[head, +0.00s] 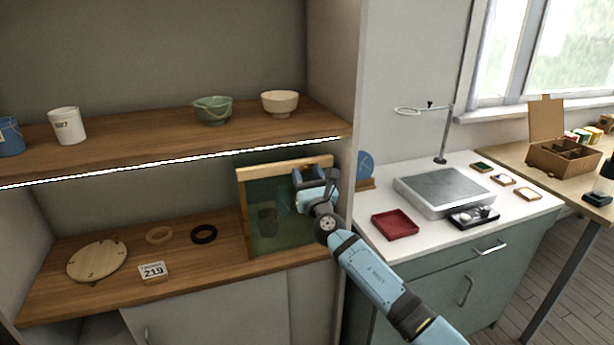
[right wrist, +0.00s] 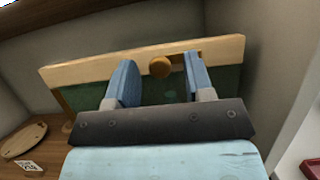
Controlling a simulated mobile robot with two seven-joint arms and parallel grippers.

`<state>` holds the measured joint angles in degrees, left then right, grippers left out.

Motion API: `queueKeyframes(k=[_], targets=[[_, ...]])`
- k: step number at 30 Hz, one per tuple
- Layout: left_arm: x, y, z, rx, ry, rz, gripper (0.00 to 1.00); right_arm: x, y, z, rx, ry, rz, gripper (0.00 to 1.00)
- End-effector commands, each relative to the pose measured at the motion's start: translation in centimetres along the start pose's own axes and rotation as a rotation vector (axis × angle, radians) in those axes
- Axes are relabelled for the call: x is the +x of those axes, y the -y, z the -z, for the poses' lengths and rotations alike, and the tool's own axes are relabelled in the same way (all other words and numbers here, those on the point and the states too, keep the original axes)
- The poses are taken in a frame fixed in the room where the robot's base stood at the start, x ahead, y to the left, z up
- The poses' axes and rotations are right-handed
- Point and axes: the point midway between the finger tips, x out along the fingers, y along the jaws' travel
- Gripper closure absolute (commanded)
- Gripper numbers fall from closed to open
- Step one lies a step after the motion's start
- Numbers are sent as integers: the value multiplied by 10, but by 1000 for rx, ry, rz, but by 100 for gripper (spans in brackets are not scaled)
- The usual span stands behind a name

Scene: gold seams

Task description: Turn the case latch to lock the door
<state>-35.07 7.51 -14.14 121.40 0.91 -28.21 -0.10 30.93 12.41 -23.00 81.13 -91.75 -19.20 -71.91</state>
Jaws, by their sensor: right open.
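The case (head: 243,215) stands on the lower wooden shelf, with a wooden frame and a greenish glass door (head: 268,225). A dark cup-like shape shows dimly behind the glass. In the right wrist view, the light wooden top rail (right wrist: 90,70) crosses the frame and carries a round wooden latch knob (right wrist: 160,67). My right gripper (head: 314,177) is at the case's upper right and hides the latch in the head view. Its two blue fingers are open, one on each side of the knob, with gaps visible on both sides. My left gripper is not in view.
The shelf above (head: 170,138) runs close over the case, with bowls and cups on it. A cabinet wall (head: 345,200) stands close to the right. A round wooden lid (head: 97,261), rings and a number card (head: 152,271) lie left of the case.

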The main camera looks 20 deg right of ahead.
Motion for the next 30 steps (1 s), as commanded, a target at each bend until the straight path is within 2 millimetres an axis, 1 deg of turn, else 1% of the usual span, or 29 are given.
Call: queueKeyframes(k=[5, 6, 8, 9, 11, 12, 23, 30], targets=[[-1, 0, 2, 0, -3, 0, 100, 0, 0, 0, 0, 0, 0, 52], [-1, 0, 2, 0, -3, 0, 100, 0, 0, 0, 0, 0, 0, 55], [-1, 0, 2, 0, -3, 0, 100, 0, 0, 0, 0, 0, 0, 68], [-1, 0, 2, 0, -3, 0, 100, 0, 0, 0, 0, 0, 0, 78], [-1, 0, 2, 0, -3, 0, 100, 0, 0, 0, 0, 0, 0, 91], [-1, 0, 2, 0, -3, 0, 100, 0, 0, 0, 0, 0, 0, 100], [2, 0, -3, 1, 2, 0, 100, -1, -1, 1, 45, 0, 19, 100], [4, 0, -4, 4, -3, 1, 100, -1, -2, 1, 182, 0, 75, 100]])
